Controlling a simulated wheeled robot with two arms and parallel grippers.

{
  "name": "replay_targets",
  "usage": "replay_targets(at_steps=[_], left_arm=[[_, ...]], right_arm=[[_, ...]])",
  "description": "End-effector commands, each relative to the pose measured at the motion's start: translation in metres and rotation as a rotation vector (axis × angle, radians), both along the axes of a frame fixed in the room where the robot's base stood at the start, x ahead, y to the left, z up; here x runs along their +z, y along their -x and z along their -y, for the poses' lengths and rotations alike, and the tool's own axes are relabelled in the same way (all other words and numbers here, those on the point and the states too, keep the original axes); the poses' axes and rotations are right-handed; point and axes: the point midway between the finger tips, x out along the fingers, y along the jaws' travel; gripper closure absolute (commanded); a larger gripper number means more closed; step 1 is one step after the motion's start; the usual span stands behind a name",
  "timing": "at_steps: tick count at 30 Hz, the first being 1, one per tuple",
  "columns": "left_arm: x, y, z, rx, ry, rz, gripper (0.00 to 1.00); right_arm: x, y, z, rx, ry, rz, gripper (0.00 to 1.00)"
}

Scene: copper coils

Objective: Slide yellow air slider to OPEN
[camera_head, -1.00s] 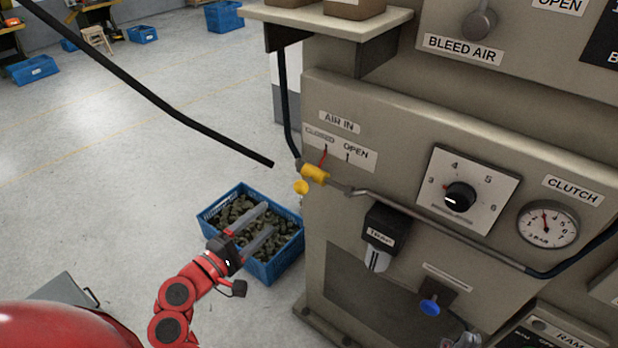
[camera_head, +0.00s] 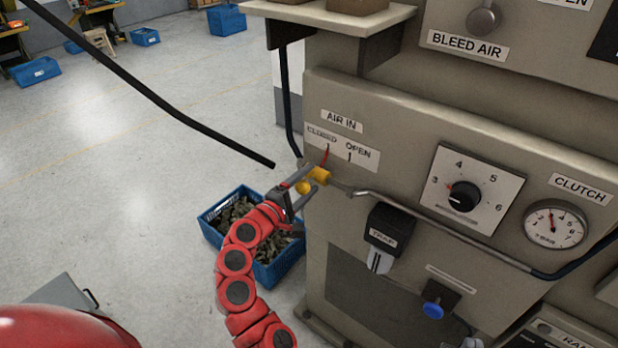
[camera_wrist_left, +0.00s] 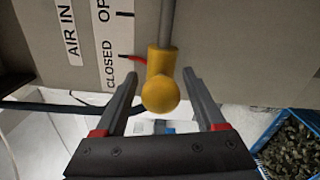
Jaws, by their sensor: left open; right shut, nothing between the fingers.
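The yellow air slider (camera_head: 320,174) sits on the air pipe at the left edge of the machine panel, below the AIR IN label (camera_head: 341,121). A red pointer line by it is at or near the CLOSED mark, left of the OPEN mark (camera_head: 358,150). My left gripper (camera_head: 311,181) is open at the slider. In the left wrist view the slider's round yellow end (camera_wrist_left: 160,93) lies between the two open fingers, with gaps on both sides, so I see no grip. My right gripper is not in view.
A blue crate (camera_head: 213,238) of dark parts stands on the floor beneath my left arm. A black hose (camera_head: 150,101) crosses the upper left. The pipe runs right past a dial (camera_head: 463,196) and the CLUTCH gauge (camera_head: 554,228). A shelf (camera_head: 330,15) juts out above.

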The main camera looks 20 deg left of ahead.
Motion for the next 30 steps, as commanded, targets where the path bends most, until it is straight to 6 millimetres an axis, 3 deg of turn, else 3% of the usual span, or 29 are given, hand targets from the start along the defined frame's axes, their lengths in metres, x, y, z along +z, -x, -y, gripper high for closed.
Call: replay_targets(at_steps=[11,22,30], left_arm=[[-0.0016,-0.004,0.0021,-0.002,0.0,-0.003,0.3],[-0.0018,-0.0038,0.0021,-0.002,0.0,-0.003,0.97],[-0.002,-0.0038,0.0021,-0.002,0.0,-0.003,1.0]], right_arm=[[0.0014,0.0,0.0,0.0,0.0,0.0,1.0],[0.0012,0.0,0.0,0.0,0.0,0.0,1.0],[0.0013,0.0,-0.0001,0.0,0.0,0.0,1.0]])
